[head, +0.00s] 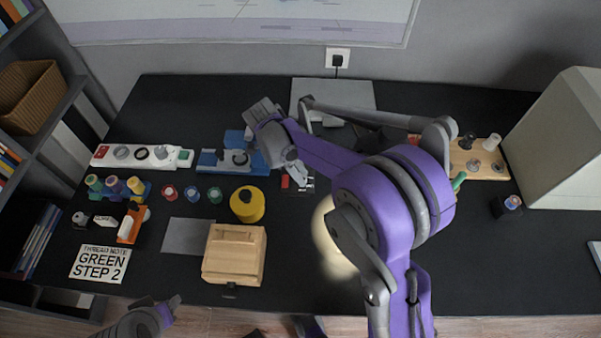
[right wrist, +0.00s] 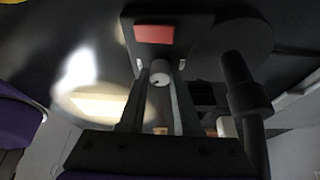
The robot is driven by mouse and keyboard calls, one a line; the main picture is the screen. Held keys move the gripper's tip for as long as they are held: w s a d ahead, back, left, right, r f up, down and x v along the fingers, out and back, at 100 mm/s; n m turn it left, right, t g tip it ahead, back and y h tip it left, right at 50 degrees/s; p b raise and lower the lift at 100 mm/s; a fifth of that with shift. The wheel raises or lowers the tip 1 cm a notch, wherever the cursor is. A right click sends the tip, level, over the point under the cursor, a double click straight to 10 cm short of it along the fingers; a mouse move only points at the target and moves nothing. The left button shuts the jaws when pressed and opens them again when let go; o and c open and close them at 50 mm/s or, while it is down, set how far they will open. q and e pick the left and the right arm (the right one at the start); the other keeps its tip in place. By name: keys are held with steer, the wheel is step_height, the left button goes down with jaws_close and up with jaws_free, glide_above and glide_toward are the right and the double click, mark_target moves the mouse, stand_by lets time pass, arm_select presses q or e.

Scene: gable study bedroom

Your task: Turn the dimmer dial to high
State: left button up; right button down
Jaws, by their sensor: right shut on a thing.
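The dimmer is a small dark box (head: 310,187) with a red patch, on the desk left of the lamp's light spot in the head view. In the right wrist view the dark box (right wrist: 190,22) with its red patch lies ahead of the fingers. Its small pale round dial (right wrist: 160,74) sits between the fingertips. My right gripper (head: 299,176) reaches down over the dimmer and is shut on the dial; the fingers also show in the right wrist view (right wrist: 159,82). The dial's setting cannot be read. My left gripper (head: 172,303) is at the lower left, by the desk's front edge; its jaws are unclear.
A grey lamp arm (head: 350,114) stands behind my right arm and casts a bright spot (head: 333,240) on the desk. A yellow round container (head: 247,204) and a wooden box (head: 234,256) stand left of the dimmer. Colored spools (head: 169,192) and a power strip (head: 125,154) lie farther left.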

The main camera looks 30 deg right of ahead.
steer(key=c, duration=0.6)
jaws_free()
